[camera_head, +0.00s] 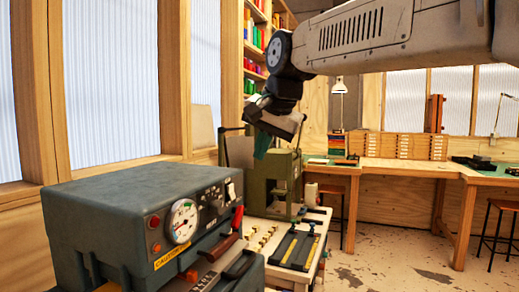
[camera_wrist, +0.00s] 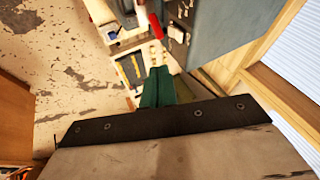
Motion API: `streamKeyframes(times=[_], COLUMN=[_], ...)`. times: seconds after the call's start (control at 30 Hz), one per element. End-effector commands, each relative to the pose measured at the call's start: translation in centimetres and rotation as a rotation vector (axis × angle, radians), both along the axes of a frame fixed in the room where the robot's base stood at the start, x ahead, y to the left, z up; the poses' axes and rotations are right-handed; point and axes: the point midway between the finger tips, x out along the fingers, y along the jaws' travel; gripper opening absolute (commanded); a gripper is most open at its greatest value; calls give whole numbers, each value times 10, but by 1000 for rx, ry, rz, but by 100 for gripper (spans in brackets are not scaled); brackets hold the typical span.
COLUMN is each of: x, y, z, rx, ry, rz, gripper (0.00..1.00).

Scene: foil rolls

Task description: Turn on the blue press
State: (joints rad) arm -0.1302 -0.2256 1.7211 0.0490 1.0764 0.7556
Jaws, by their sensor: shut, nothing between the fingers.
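The blue press (camera_head: 130,215) is a large blue-grey machine at the front left. Its front panel has a round white gauge (camera_head: 182,221), red buttons (camera_head: 154,221), dark knobs and a small white switch (camera_head: 231,191). A red-tipped lever (camera_head: 237,218) stands at the panel's right edge. My gripper (camera_head: 262,153) points down above and beyond the press, apart from it. Its green fingers are shut and empty; they also show in the wrist view (camera_wrist: 157,87). There, the press (camera_wrist: 235,35) fills the upper right and the red lever end (camera_wrist: 155,25) is at the top.
A smaller olive-green machine (camera_head: 282,178) stands behind the press, near my gripper. A white cart top (camera_head: 268,238) beside the press holds small brass parts and dark rails (camera_head: 298,250). A wooden workbench (camera_head: 400,167) runs along the back. Worn floor (camera_head: 390,258) is open at right.

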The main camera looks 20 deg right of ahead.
Motion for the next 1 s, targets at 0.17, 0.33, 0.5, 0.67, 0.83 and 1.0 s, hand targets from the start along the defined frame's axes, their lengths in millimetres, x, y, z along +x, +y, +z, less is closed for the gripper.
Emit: streamKeyframes(times=[0.17, 0.33, 0.5, 0.67, 0.83, 1.0], x=[-62, -165, -248, -286, -292, -291], y=[-23, -51, -67, -72, -72, -72], z=[-46, -132, -208, -245, -251, -250], rx=[-98, -229, -302, -327, -330, -329], ry=[76, 214, 332, 385, 394, 395], rz=[105, 305, 487, 581, 598, 597], gripper=[0, 0, 0, 0, 0, 0])
